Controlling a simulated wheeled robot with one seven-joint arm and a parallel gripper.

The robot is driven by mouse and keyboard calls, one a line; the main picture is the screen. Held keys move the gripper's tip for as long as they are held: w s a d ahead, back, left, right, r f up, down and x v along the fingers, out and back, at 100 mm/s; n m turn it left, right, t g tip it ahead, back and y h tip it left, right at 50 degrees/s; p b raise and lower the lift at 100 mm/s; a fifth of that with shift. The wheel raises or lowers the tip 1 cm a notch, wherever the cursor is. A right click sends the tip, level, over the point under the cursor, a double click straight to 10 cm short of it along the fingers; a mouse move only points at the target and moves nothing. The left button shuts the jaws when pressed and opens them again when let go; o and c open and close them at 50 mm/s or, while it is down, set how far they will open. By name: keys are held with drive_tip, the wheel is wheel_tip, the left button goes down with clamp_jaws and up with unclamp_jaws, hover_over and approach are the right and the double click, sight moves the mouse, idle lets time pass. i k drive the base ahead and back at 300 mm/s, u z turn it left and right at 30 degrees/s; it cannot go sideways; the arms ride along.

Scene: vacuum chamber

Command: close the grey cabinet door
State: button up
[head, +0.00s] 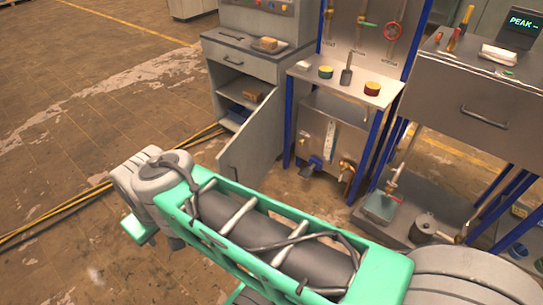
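The grey cabinet (239,69) stands at the upper middle of the head view, below a drawer front and a worktop. Its door (250,140) is swung wide open toward me, with its free edge near the floor in front. Inside, a shelf shows a small brown box (253,95) and some dark items. My green and grey arm crosses the lower part of the view, its far end to the left of and nearer than the door. My gripper's fingers cannot be made out.
Yellow cables (60,222) run along the floor to the left of the cabinet. A blue-legged bench (345,92) with small jars stands right of the door. A grey drawer unit (475,112) is farther right. Open floor (90,110) lies to the left.

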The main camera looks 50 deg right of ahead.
sight(246, 161)
drive_tip(key=z, duration=1.6)
drive_tip(key=i, duration=1.6)
drive_tip(key=k, duration=1.2)
drive_tip(key=u, duration=0.7)
drive_tip(key=i, duration=0.9)
drive_tip(key=u, duration=0.75)
